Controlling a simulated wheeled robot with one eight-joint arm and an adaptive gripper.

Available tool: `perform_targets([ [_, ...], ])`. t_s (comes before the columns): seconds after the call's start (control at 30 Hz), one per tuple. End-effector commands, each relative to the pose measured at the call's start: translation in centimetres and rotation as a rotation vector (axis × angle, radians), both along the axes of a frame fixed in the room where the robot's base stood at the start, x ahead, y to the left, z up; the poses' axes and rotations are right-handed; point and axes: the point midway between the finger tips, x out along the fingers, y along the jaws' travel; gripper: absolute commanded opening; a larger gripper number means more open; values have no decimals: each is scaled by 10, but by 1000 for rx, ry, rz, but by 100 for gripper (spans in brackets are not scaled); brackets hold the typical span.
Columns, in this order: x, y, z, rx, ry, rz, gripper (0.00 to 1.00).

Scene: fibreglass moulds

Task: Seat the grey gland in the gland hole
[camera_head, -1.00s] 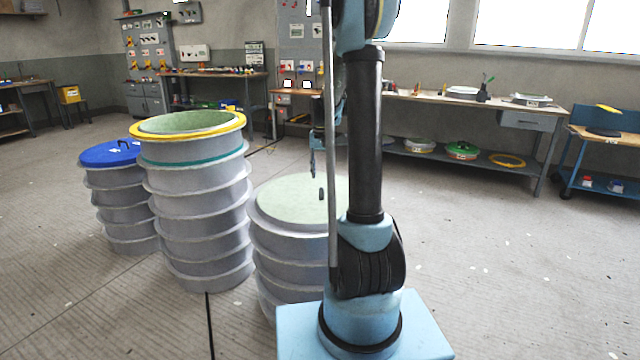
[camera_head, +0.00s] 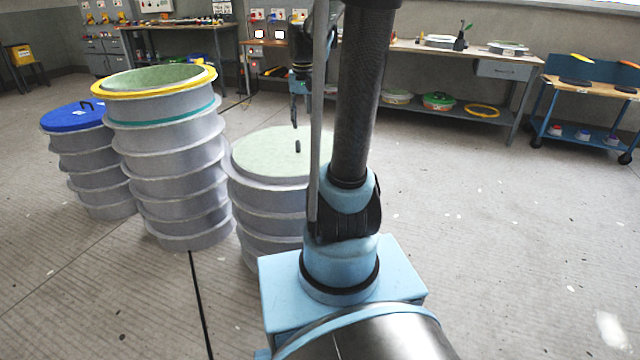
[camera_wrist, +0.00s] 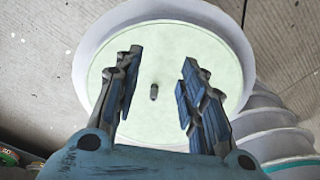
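A small dark grey upright peg, which looks like the grey gland (camera_head: 298,146), stands on the pale green round top of the nearest ribbed grey mould (camera_head: 262,158). It also shows near the middle of that green top in the wrist view (camera_wrist: 154,92). My gripper (camera_head: 294,112) hangs pointing down just above the peg in the head view. In the wrist view my gripper (camera_wrist: 161,58) is open and empty, with the peg seen between its two spread fingers and touching neither. I cannot make out a gland hole in either view.
A taller ribbed mould with a yellow rim (camera_head: 205,82) and a shorter one with a blue lid (camera_head: 75,117) stand to the left. A workbench (camera_head: 440,52) and a blue cart (camera_head: 590,85) are at the back. The floor at right is clear.

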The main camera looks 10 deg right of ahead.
Motion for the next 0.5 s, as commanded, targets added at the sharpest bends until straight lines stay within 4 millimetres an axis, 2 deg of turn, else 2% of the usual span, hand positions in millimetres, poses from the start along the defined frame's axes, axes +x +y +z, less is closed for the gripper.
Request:
perform_targets([
  [0.03, -16, 0, 0, 0, -6, 7, 38],
  [0.1, -35, 0, 0, -1, -14, 18, 38],
  [0.27, -77, 1, -5, -4, -33, 43, 38],
  [0.5, -137, 1, -23, -8, -63, 82, 38],
])
